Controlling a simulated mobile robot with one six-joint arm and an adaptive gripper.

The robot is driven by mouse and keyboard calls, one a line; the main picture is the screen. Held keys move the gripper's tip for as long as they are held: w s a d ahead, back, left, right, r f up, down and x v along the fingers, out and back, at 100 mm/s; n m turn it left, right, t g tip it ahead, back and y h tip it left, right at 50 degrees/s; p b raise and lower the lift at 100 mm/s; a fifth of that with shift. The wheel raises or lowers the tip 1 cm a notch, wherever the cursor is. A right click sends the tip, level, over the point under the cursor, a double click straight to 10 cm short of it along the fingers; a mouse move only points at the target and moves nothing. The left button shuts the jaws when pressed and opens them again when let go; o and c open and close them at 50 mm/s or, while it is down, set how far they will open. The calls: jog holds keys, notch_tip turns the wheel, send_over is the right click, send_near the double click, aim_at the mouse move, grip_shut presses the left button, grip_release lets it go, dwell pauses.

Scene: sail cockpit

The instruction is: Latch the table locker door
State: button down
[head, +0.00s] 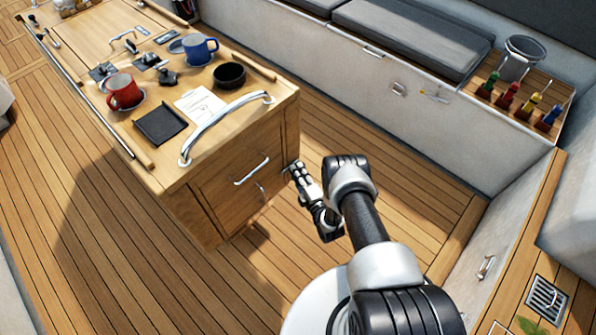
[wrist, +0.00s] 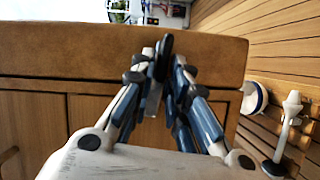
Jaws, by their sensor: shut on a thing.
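The table locker door (head: 228,192) is the wood panel in the table's end face. It looks flush with its frame, though any small gap is too fine to tell. It has a silver bar handle (head: 251,170) and a small metal fitting below it. My gripper (head: 290,171) is at the right edge of this face, at the frame beside the door. In the wrist view, my fingers (wrist: 164,75) close together in front of the upper frame. They are shut on a small part there, seemingly the door latch, mostly hidden between the fingertips.
The table top (head: 190,75) holds a red mug (head: 123,92), a blue mug (head: 198,50), a black bowl (head: 229,76) and a curved silver grab rail (head: 222,124). A bench (head: 395,85) runs along the right. The plank floor left of the table is clear.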

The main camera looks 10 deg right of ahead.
jog(key=shift+f+n+t+b, duration=0.25)
jog(key=shift+n+t+b, duration=0.05)
jog(key=shift+n, duration=0.3)
jog(key=c, duration=1.7)
grip_release()
jog(key=shift+s, duration=0.1)
jog(key=v, duration=1.2)
